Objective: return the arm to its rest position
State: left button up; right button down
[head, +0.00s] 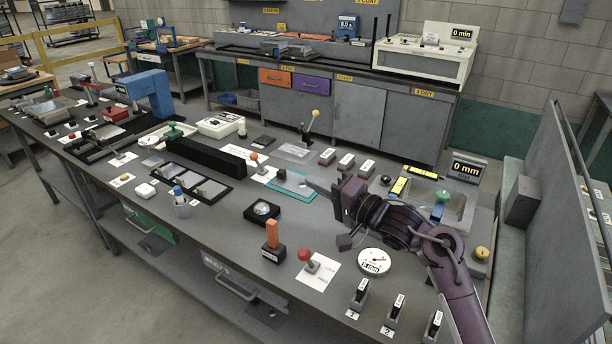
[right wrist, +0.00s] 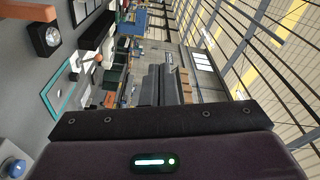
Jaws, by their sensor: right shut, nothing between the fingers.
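My right gripper (head: 322,190) is shut and empty. In the head view its dark purple arm (head: 452,270) comes in from the lower right and reaches over the right part of the grey workbench (head: 215,255). The fingers point left, near a teal-edged plate (head: 292,184); I cannot tell the exact height above it. In the right wrist view the dark gripper body (right wrist: 160,145) fills the bottom, and the teal-edged plate (right wrist: 58,92) shows at the left. My left gripper is not in view.
An orange-handled block (head: 272,240), a red knob (head: 305,256) and a round dial (head: 373,262) stand near the arm. Small numbered stands (head: 358,294) line the front right edge.

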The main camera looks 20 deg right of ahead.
jog(key=s+a+f+n+g+h, duration=0.1)
jog(key=s+f+n+g+h, duration=0.1)
jog(key=s+f+h, duration=0.35)
jog(key=s+a+f+n+g+h, duration=0.1)
jog(key=s+f+n+g+h, duration=0.15)
jog(key=f, duration=0.55)
jog(key=s+a+f+n+g+h, duration=0.1)
jog(key=s+f+n+g, duration=0.25)
jog(key=s, duration=0.65)
jog(key=s+a+f+n+g, duration=0.1)
jog(key=s+f+n+g, duration=0.3)
jog(key=s, duration=0.6)
notch_tip(320, 180, down, 31)
jog(key=s+m+g+b, duration=0.1)
jog(key=s+g, duration=0.1)
jog(key=s+d+f, duration=0.2)
jog(key=s+f, duration=0.7)
jog(key=s+d+f+g, duration=0.1)
jog(key=s+d+f, duration=0.1)
jog(key=s+f, duration=0.7)
jog(key=shift+s+f+b, duration=0.15)
jog(key=shift+s+b, duration=0.2)
jog(key=shift+s, duration=0.3)
